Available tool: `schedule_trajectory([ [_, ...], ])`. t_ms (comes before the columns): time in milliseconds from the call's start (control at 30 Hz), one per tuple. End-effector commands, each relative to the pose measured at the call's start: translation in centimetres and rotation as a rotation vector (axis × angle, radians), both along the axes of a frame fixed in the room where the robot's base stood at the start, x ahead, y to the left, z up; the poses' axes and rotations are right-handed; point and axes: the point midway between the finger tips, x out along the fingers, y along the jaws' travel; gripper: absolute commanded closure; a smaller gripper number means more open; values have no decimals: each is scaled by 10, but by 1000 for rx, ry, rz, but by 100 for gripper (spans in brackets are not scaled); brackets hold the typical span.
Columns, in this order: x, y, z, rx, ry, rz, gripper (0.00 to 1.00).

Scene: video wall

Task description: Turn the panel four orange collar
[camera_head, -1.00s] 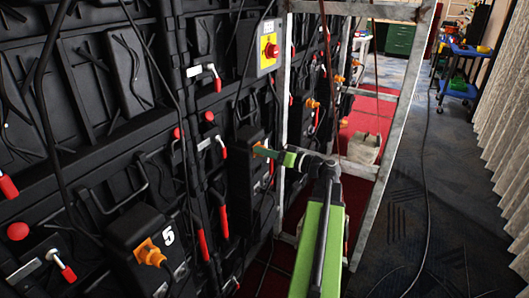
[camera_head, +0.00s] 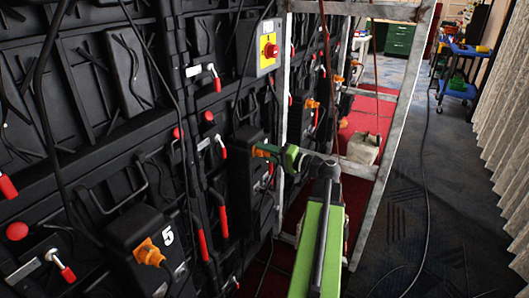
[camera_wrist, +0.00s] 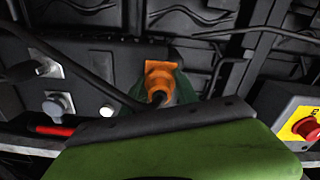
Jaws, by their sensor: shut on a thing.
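The orange collar (camera_wrist: 158,77) sits on a black box on the back of the video wall, with a dark cable running out of it. In the head view only a little orange (camera_head: 257,152) shows beside my gripper (camera_head: 268,149). My gripper (camera_wrist: 158,88) is shut on this collar; in the wrist view its green fingers lie on either side of it. I cannot read a number on this box. A nearer black box marked 5 has its own orange collar (camera_head: 149,252), apart from my gripper.
A yellow switch plate with a red knob (camera_head: 271,50) is above the gripper. A grey metal frame (camera_head: 375,203) stands close to my arm's right. Red-handled latches (camera_head: 222,220) and hanging cables line the wall. Carpet on the right (camera_head: 425,200) is mostly open.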

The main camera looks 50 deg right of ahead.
Motion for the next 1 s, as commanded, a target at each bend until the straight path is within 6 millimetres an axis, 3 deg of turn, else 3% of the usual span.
schedule_trajectory([
  [700,0,0,0,82,20,0,100],
  [733,0,0,0,82,20,0,63],
  [900,0,0,0,80,20,1,42],
  [1000,1,0,0,80,20,1,42],
])
